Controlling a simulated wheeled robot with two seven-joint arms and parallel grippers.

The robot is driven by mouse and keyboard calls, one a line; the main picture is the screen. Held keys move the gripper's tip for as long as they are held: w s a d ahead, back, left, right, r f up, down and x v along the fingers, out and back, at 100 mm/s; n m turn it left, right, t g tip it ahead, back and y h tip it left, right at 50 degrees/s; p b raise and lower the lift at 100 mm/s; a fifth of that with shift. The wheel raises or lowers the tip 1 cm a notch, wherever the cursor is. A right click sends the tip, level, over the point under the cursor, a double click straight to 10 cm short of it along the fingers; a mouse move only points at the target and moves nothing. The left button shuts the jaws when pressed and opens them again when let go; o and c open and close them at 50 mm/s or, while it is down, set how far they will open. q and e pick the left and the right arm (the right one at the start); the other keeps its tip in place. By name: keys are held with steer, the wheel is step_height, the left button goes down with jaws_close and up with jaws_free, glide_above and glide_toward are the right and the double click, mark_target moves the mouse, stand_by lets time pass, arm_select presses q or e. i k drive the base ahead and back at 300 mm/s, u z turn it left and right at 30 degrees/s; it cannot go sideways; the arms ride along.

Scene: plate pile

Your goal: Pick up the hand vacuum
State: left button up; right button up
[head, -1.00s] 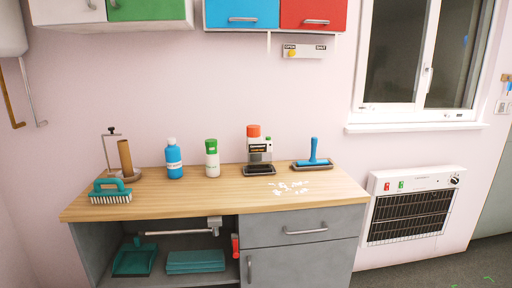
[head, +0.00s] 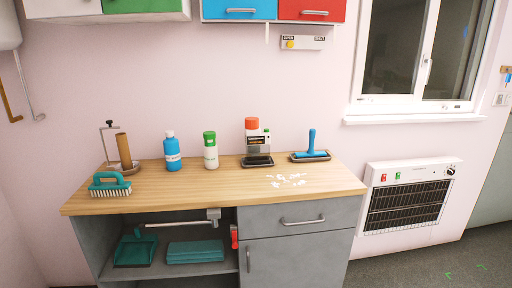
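The likely hand vacuum is an upright item (head: 257,145) with an orange-red top, a grey and white body and a black label. It stands on a dark tray or base (head: 258,163) near the back of the wooden worktop (head: 215,194), right of the middle. I cannot make out its handle or nozzle clearly. Neither of my grippers is in the head view, and nothing touches the item.
A green-capped bottle (head: 210,155) and a blue bottle (head: 172,155) stand to its left. A blue roller (head: 312,147) on a tray stands to its right. White crumbs (head: 287,181) lie in front. A teal brush (head: 110,185) and a roll holder (head: 124,152) are far left.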

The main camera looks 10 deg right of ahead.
mark_target(258, 142)
steer(key=u, duration=0.2)
steer(key=i, duration=1.35)
steer(key=z, duration=0.15)
